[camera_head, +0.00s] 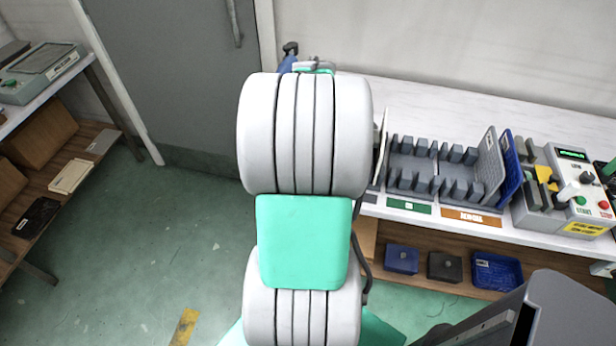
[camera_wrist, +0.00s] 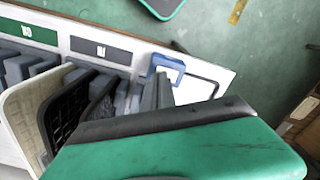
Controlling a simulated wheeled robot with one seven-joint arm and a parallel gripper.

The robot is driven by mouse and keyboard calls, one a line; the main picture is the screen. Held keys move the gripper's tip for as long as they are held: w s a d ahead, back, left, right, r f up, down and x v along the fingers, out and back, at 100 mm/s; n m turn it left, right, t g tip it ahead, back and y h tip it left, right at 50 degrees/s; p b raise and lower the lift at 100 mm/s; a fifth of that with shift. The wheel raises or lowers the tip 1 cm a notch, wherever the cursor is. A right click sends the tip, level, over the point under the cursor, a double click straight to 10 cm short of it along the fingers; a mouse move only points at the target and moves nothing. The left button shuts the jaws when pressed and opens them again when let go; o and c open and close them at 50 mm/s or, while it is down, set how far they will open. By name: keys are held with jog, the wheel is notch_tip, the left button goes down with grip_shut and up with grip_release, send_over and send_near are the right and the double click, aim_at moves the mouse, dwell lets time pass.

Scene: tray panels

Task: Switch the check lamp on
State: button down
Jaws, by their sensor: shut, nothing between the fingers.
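No thing in view can be identified for sure as the check lamp or its switch. In the wrist view my gripper (camera_wrist: 159,84) is shut and empty, its grey fingers pointing at a blue hooked part (camera_wrist: 168,68) over the white bench top. I cannot tell whether they touch it. In the head view my arm hides the gripper's fingers. A blue part with a black top (camera_head: 289,56) shows beyond my arm. A control box (camera_head: 568,188) with a lit green display, a black knob and green and red buttons stands at the far right of the bench.
A slotted grey rack (camera_head: 412,170) stands on the white bench (camera_head: 440,102), with upright panels at its right end. Beige (camera_wrist: 27,110) and black (camera_wrist: 68,112) panels stand close beside my gripper. A flat box device (camera_head: 40,72) sits on the left shelf. Floor (camera_head: 130,240) is clear at left.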

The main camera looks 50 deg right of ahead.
jog(key=shift+f+b, duration=0.55)
jog(key=shift+f, duration=0.35)
jog(key=shift+r, duration=0.1)
notch_tip(320, 180, up, 7)
jog(key=p, duration=0.5)
jog(key=shift+p, duration=0.35)
